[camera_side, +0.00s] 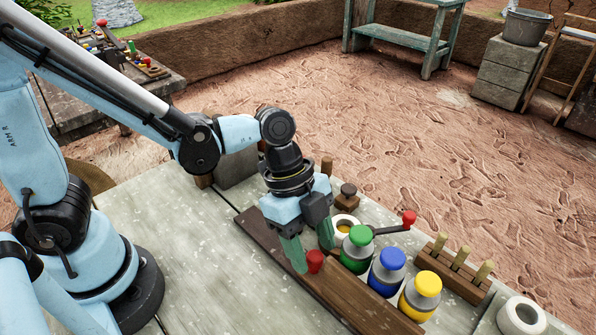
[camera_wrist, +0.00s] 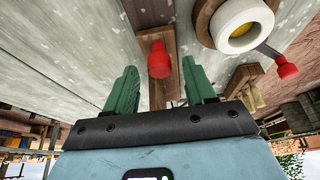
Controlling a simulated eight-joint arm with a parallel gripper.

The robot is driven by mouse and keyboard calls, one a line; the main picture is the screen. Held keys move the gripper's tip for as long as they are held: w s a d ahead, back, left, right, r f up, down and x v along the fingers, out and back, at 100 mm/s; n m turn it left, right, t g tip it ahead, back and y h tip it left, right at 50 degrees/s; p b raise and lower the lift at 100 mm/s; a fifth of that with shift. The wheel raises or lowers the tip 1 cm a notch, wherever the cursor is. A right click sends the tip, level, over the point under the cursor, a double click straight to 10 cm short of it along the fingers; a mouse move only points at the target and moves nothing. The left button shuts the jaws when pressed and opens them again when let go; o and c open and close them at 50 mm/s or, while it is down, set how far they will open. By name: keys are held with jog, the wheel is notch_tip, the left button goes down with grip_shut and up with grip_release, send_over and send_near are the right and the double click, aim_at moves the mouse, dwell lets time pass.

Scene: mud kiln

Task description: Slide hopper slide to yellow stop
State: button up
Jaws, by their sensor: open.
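The slide's red knob (camera_side: 315,261) stands up from a long dark wooden board (camera_side: 375,312) on the table. My gripper (camera_side: 312,256) points down at the knob, its two green fingers open. In the wrist view the red knob (camera_wrist: 159,58) shows between the spread fingers (camera_wrist: 160,72), with a gap on each side. A yellow-capped jar (camera_side: 421,294) stands beside the board near its front right end. A blue-capped jar (camera_side: 387,271) and a green-capped jar (camera_side: 357,248) stand in line behind it. I cannot tell what lies under the gripper body.
A white ring (camera_side: 345,222) and a lever with a red ball (camera_side: 408,218) sit just behind the green jar. A wooden peg rack (camera_side: 455,275) and another white ring (camera_side: 522,318) are at the right. The left table top is clear.

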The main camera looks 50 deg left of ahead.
jog(key=shift+d+f, duration=0.15)
jog(key=shift+f, duration=0.2)
grip_shut()
